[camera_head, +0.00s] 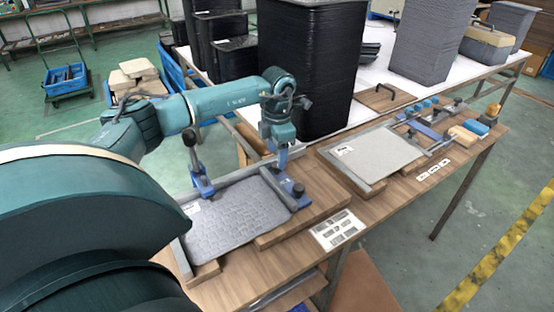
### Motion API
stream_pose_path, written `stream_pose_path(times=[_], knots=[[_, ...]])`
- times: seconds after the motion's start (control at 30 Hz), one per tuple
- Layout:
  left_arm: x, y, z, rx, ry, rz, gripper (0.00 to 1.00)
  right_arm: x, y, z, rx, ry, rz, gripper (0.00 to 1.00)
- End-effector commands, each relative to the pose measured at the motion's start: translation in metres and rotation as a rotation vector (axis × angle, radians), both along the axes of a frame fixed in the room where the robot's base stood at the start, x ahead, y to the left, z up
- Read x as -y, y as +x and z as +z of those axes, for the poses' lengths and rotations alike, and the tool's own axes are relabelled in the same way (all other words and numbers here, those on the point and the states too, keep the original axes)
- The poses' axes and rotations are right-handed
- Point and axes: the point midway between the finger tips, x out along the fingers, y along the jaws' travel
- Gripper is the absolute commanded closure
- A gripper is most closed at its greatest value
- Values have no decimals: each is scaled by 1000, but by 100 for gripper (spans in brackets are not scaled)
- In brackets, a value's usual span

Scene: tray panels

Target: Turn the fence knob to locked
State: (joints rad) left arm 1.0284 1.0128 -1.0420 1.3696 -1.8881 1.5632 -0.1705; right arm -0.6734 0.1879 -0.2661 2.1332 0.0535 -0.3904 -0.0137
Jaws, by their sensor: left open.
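The near fixture has a grey textured panel (238,216) lying on wooden blocks, with a metal fence bar (279,189) along its right edge. A blue clamp with a dark knob (298,189) sits at the right of this fence. Another blue clamp (203,187) stands at the panel's left back corner. My left gripper (283,163) points down just above and left of the dark knob, open. I cannot tell whether its fingers touch the fixture. The knob's turn angle is too small to read. My right gripper is not in view.
A second fixture holds a pale flat panel (373,155) further right. Blue parts and a yellow-and-dark knob lie beyond it on the wooden bench (400,195). A tall black stack of trays (308,70) stands close behind my left gripper. A printed label card (338,230) lies in front.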

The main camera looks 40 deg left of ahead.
Motion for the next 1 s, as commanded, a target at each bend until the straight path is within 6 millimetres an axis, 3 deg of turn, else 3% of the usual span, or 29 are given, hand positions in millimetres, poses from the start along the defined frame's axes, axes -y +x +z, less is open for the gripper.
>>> stream_pose_path(times=[0.2,0.4,0.6,1.0], knots=[[2,0,52,6,-1,-1,48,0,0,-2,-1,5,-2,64],[3,0,86,4,0,0,48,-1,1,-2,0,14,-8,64],[4,-1,99,2,-1,0,48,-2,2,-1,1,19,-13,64],[3,-1,100,1,0,0,48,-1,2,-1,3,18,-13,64]])
